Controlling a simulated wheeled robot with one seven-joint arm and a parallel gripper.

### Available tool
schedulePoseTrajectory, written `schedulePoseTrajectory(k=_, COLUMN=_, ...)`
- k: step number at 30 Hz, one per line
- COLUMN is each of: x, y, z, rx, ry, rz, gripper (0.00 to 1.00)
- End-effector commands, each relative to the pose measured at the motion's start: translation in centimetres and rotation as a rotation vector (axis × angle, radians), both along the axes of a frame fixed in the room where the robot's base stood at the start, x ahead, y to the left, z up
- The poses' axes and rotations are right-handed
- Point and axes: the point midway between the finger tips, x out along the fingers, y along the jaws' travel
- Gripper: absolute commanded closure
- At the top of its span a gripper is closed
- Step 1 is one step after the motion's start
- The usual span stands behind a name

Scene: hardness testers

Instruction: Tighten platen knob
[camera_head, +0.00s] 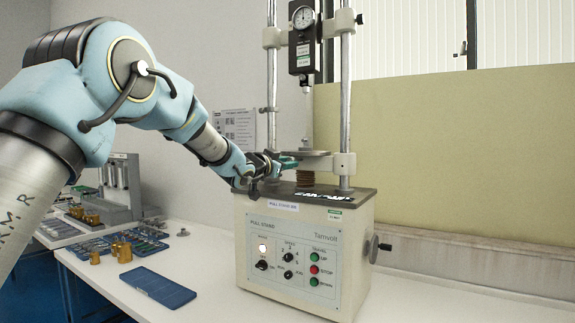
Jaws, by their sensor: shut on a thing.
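The pull stand (305,250) stands on the white bench, with two upright silver columns. My gripper (283,163) reaches in from the left at platen height, at the platen's left side near the left column. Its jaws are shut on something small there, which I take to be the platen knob. The knob itself is mostly hidden by the fingers, and its fit cannot be told. A green part shows at the fingertips.
A dial gauge (303,18) hangs between the columns above the platen. A side knob (376,248) projects from the stand's right. A blue tray (157,287), brass weights (122,250) and a grey tester (123,190) lie left.

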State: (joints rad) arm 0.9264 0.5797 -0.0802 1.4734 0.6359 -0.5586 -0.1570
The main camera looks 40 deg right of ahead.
Motion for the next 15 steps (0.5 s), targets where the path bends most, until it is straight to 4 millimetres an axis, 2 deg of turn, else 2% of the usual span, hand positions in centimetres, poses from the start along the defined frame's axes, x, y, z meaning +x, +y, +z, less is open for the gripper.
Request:
schedulePoseTrajectory(k=3, x=0.01, y=0.0, z=0.07, rx=-0.001, ry=0.001, rz=0.0, gripper=1.0)
schedulePoseTrajectory(k=4, x=0.01, y=0.0, z=0.07, rx=-0.001, ry=0.001, rz=0.0, gripper=0.66)
schedulePoseTrajectory(k=11, x=0.0, y=0.0, z=0.03, rx=-0.001, ry=0.001, rz=0.0, gripper=0.41)
schedulePoseTrajectory(k=15, x=-0.01, y=0.0, z=0.02, rx=-0.001, ry=0.002, rz=0.0, gripper=0.4)
